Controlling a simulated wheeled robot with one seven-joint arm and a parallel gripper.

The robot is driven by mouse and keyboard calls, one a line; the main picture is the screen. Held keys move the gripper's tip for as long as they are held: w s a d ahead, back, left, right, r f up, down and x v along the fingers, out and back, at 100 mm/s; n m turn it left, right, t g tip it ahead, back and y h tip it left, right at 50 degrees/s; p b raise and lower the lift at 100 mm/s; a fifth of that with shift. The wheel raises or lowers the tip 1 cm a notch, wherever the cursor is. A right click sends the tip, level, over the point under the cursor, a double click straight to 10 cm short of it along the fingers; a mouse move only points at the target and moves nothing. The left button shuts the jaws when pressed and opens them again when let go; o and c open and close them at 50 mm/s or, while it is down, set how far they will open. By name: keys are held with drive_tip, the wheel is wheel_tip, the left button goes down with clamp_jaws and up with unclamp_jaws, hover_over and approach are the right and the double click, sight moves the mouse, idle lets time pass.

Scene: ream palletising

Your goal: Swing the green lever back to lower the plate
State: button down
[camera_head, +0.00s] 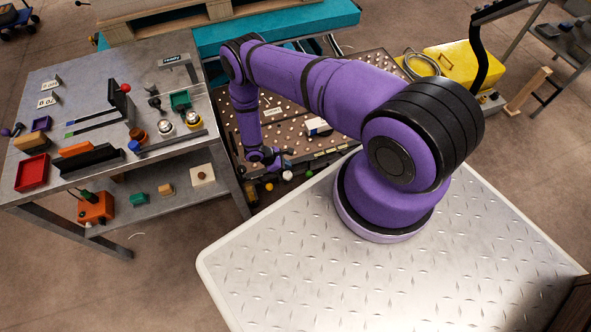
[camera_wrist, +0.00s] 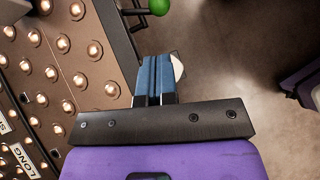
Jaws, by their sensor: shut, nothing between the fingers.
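The green lever's round knob (camera_wrist: 159,6) shows at the top edge of the wrist view, on a dark bar. In the head view a small green knob (camera_head: 309,175) shows at the front edge of the brown plate, beside a white knob (camera_head: 287,175). The brown plate studded with shiny balls (camera_head: 288,92) lies under my arm; its studs also fill the left of the wrist view (camera_wrist: 75,50). My gripper (camera_wrist: 154,60) is shut and empty, its blue fingers together, apart from the green knob. A pale round thing (camera_wrist: 178,66) is partly hidden behind the fingers.
A grey workbench (camera_head: 50,85) with trays, levers and small parts stands at the left. A teal platform (camera_head: 300,24) is behind the plate. A yellow case (camera_head: 455,62) is at the back right. Bare floor (camera_wrist: 240,50) lies right of the fingers.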

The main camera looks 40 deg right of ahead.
sight(309, 168)
drive_tip(key=x, duration=0.9)
drive_tip(key=shift+d+f, duration=0.15)
drive_tip(key=shift+f, duration=0.05)
